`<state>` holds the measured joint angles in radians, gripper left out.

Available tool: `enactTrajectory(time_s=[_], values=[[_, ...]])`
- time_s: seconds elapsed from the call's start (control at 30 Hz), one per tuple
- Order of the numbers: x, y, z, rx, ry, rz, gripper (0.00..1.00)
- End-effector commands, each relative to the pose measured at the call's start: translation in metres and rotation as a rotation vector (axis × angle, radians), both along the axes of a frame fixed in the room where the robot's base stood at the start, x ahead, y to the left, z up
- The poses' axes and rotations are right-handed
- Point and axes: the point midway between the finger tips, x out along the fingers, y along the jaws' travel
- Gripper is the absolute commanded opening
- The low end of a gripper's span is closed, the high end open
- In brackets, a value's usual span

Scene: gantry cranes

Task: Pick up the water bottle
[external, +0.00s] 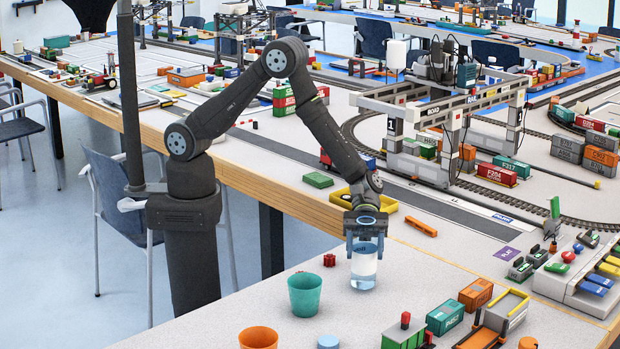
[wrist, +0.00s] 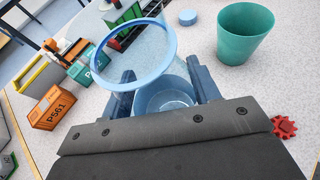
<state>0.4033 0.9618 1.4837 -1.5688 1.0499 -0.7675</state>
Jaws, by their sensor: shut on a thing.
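The water bottle (external: 364,268) is a clear vessel with a white band and a blue-tinted bottom, upright under my gripper (external: 366,238) on the near table. In the wrist view, the bottle (wrist: 166,98) shows its pale blue round inside between the two dark fingers of my gripper (wrist: 166,88). My gripper is shut on the bottle near its top. A light blue ring (wrist: 133,52) appears in front of the fingers in the wrist view. I cannot tell if the bottle's bottom touches the table.
A teal cup (external: 305,294) stands left of the bottle, with a small red gear (external: 329,260) behind it. An orange cup (external: 258,338) is nearer. Toy containers, including a teal one (external: 445,318), stand to the right. A yellow tray (external: 363,201) lies behind.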

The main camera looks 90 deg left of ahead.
Motion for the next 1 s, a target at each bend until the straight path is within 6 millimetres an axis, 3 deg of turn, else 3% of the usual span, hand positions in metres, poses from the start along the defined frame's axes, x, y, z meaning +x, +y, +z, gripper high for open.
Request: enactTrajectory(time_s=[0.33,1.0], values=[[0.000,0.000,0.035,-0.002,-0.003,0.000,0.27],[-0.074,-0.029,0.080,-0.001,-0.002,-0.003,0.27]])
